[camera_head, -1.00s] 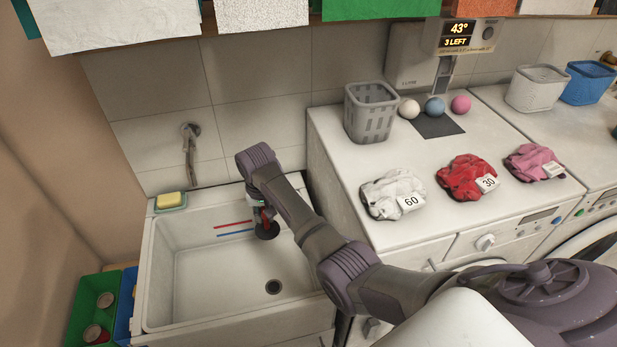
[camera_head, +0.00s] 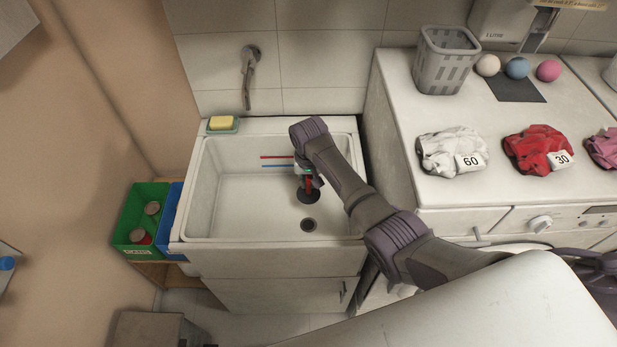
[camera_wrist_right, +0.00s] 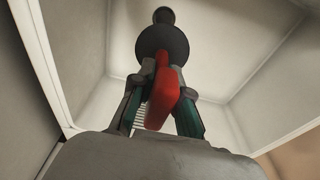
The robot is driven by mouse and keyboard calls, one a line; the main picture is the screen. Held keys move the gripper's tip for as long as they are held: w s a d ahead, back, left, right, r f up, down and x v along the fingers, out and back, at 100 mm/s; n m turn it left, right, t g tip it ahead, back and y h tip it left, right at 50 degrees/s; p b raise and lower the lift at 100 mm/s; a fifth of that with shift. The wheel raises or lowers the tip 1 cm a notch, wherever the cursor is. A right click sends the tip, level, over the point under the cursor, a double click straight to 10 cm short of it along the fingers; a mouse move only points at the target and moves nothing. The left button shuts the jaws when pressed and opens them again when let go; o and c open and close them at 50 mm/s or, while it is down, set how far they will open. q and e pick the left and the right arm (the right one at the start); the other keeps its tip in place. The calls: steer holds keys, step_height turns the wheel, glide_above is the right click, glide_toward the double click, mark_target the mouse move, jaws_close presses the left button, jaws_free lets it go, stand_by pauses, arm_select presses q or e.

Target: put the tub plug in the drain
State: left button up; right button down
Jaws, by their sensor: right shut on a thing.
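The tub plug (camera_head: 308,194) is a dark round disc held by my right gripper (camera_head: 304,174) inside the white sink (camera_head: 245,205). In the right wrist view the dark plug (camera_wrist_right: 162,40) hangs beyond the fingertips. My right gripper (camera_wrist_right: 160,95) is shut on it, with a red piece between the fingers. The drain (camera_head: 308,225) is a dark round hole in the sink floor, just below the plug in the head view and apart from it. How high the plug is above the floor I cannot tell. My left gripper is not in view.
A tap (camera_head: 248,75) is on the wall above the sink. A yellow sponge (camera_head: 221,122) sits on the back-left rim. Red and blue lines mark the back wall. A green bin (camera_head: 140,215) stands left, and a washing machine (camera_head: 395,130) right. The left of the basin is clear.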

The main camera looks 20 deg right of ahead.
mark_target(308, 197)
steer(key=shift+w+f+b, duration=0.1)
steer(key=shift+f+b, duration=7.1)
steer(key=shift+f, duration=1.85)
steer(key=shift+f+b, duration=0.35)
steer(key=shift+f, duration=0.15)
steer(key=c, duration=1.1)
jaws_free()
steer(key=shift+o, duration=0.2)
steer(key=shift+r, duration=0.15)
steer(key=r, duration=0.4)
steer(key=s+r, duration=0.1)
steer(key=r, duration=0.6)
steer(key=shift+s+a+r, duration=0.2)
steer(key=shift+s+r, duration=0.05)
steer(key=shift+r, duration=0.1)
